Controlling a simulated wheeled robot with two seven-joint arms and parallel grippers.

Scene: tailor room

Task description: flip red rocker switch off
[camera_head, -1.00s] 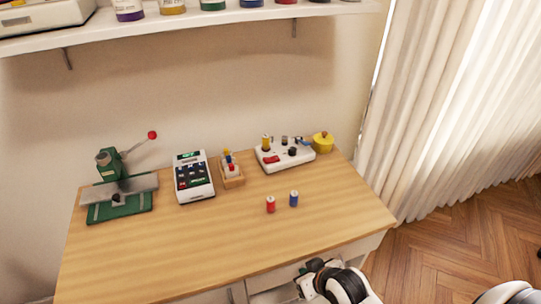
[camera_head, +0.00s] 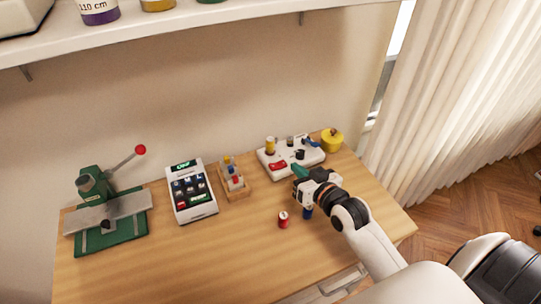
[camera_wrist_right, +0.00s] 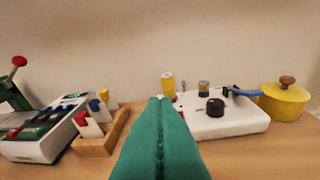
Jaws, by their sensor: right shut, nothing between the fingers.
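The red rocker switch (camera_head: 278,165) sits on the front left of a white control panel (camera_head: 312,158) at the back right of the table. My right gripper (camera_head: 297,170), with teal fingers, is shut and empty just right of the switch, close to the panel's front edge. I cannot tell whether it touches the panel. In the right wrist view the shut fingers (camera_wrist_right: 160,98) point at the panel's left part (camera_wrist_right: 222,128) and the red switch is hidden behind them. My left gripper is not in view.
The panel also carries a black knob (camera_wrist_right: 215,107), a yellow spool (camera_wrist_right: 168,85) and a blue lever (camera_wrist_right: 246,92). A yellow pot (camera_head: 332,140) stands to its right. A red spool (camera_head: 283,219) and a blue spool (camera_head: 307,212) stand in front. A wooden rack (camera_head: 236,192) stands left.

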